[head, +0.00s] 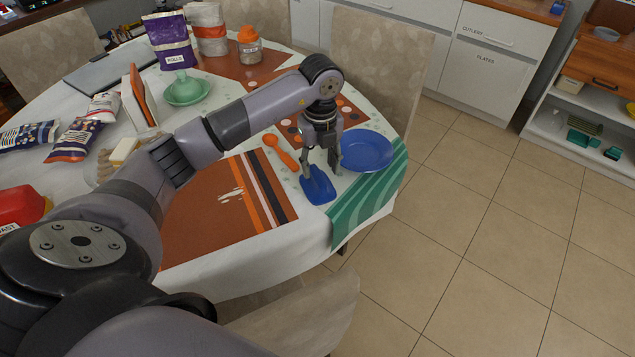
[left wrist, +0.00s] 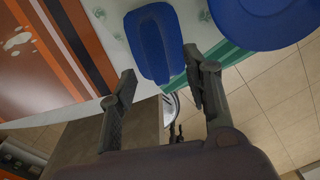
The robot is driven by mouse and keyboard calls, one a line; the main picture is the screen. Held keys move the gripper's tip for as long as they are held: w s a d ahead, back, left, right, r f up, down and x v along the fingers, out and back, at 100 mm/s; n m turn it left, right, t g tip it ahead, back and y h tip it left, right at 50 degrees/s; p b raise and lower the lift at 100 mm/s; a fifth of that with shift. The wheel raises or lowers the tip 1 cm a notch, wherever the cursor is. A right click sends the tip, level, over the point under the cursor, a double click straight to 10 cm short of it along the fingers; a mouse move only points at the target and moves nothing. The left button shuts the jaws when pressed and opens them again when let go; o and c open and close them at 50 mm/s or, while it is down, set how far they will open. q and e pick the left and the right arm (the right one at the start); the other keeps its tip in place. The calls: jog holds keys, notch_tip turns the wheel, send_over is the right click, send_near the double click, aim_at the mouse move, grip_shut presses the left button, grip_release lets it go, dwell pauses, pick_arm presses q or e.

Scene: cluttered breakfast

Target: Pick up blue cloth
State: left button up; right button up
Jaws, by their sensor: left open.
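The blue cloth (head: 318,188) lies on the table near its front right edge, between the brown striped placemat and the blue plate. It fills the upper middle of the left wrist view (left wrist: 155,40). My left gripper (head: 321,168) points down at the cloth's far end, its fingers spread apart. In the left wrist view the gripper (left wrist: 160,70) is open and empty, with the cloth's rounded end between and just beyond the fingertips. Whether the fingers touch the cloth I cannot tell. My right gripper is not in view.
A blue plate (head: 368,150) sits close to the right of the gripper. An orange spoon (head: 281,154) lies to its left. A green striped runner (head: 366,208) covers the table's right edge. Chairs (head: 380,80) stand around the table, and open floor (head: 480,230) is to the right.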

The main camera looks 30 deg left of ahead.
aim_at(318, 175)
pick_arm(q)
jog(key=shift+a+f, duration=0.1)
jog(key=shift+f, duration=0.3)
jog(key=f, duration=0.2)
jog(key=f+p, duration=0.1)
jog(key=shift+w+a+f, duration=0.1)
jog(key=shift+a+f, duration=0.2)
jog(key=shift+f, duration=0.4)
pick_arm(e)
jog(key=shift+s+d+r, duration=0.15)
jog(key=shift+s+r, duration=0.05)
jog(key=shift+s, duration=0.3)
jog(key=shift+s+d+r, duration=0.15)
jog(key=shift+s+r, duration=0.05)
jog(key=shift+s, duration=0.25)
pick_arm(q)
jog(key=shift+c, duration=0.7)
grip_shut()
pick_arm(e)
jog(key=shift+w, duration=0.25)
